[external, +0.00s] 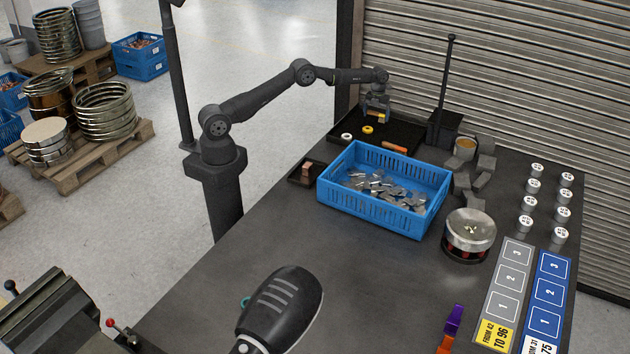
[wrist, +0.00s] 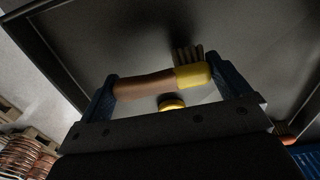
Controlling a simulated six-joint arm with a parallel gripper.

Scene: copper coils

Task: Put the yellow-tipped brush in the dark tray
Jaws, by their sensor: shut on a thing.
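The yellow-tipped brush (wrist: 148,86) lies across my gripper in the wrist view, its brown handle at left, its yellow end at right and dark bristles beyond. My gripper (external: 376,113) is shut on it, with blue fingers at both ends. In the external view the brush (external: 377,117) is small and partly hidden by the fingers. The dark tray (external: 410,150) is at the back of the table, and my gripper is above its far part. The brush looks held above the tray floor, apart from it.
The dark tray holds a white ring (external: 347,136), a yellow ring (external: 368,129) and an orange-handled thing (external: 394,148). A blue crate (external: 370,217) of metal pieces stands in front. A dark box with an upright rod (external: 445,125) stands right of the tray.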

